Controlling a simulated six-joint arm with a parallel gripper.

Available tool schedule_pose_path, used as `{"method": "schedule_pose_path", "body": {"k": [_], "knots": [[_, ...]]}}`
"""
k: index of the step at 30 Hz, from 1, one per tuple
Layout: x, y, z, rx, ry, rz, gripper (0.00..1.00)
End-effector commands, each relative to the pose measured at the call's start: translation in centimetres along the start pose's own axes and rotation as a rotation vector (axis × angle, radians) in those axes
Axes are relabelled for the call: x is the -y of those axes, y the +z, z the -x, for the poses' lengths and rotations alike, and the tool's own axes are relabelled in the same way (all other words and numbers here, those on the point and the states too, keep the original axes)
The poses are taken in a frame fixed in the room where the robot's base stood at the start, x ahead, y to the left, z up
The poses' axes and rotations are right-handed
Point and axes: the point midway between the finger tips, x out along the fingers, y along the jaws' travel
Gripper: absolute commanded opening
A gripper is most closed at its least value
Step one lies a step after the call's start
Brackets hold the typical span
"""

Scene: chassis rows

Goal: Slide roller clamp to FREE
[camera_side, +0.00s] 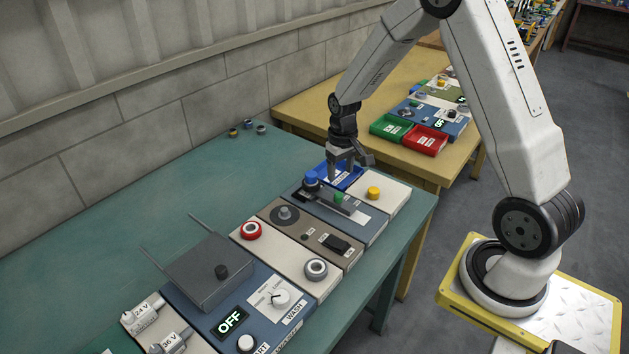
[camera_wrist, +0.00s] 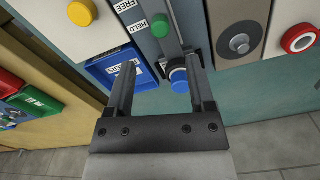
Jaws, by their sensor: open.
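A blue-grey panel (camera_side: 372,226) carries a dark rail (camera_wrist: 172,40) with a round blue knob (camera_side: 311,178) at the wall end. In the wrist view the blue knob (camera_wrist: 179,80) shows between my fingers, closer to the right one. A green round piece (camera_side: 338,197) sits beside the rail; it also shows in the wrist view (camera_wrist: 160,25). The labels FREE (camera_wrist: 124,5) and HELD (camera_wrist: 120,27) lie beside the rail, HELD closer to the knob. I cannot tell for certain which piece is the roller clamp. My gripper (camera_side: 347,176) is open and empty above the panel's wall end.
A blue tray (camera_wrist: 118,64) stands beside the panel, close to my left finger in the wrist view. A pale panel with a yellow button (camera_side: 374,193) and a brown panel with a grey knob (camera_side: 285,214) flank it.

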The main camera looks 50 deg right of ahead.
Motion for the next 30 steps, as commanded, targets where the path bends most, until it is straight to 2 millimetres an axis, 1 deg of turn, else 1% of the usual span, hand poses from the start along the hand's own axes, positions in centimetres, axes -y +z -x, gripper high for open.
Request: {"method": "schedule_pose_path", "body": {"k": [7,15,21,24,30], "knots": [[0.0,0.1,-1.7,0.002,0.0,0.001,0.69],[0.0,0.1,-4.8,0.002,-0.001,0.001,0.69],[0.0,0.1,-6.6,0.0,-0.001,0.001,0.69],[0.0,0.1,-7.2,-0.001,-0.001,0.001,0.69],[0.0,0.0,-7.6,-0.003,-0.001,0.001,0.69]]}}
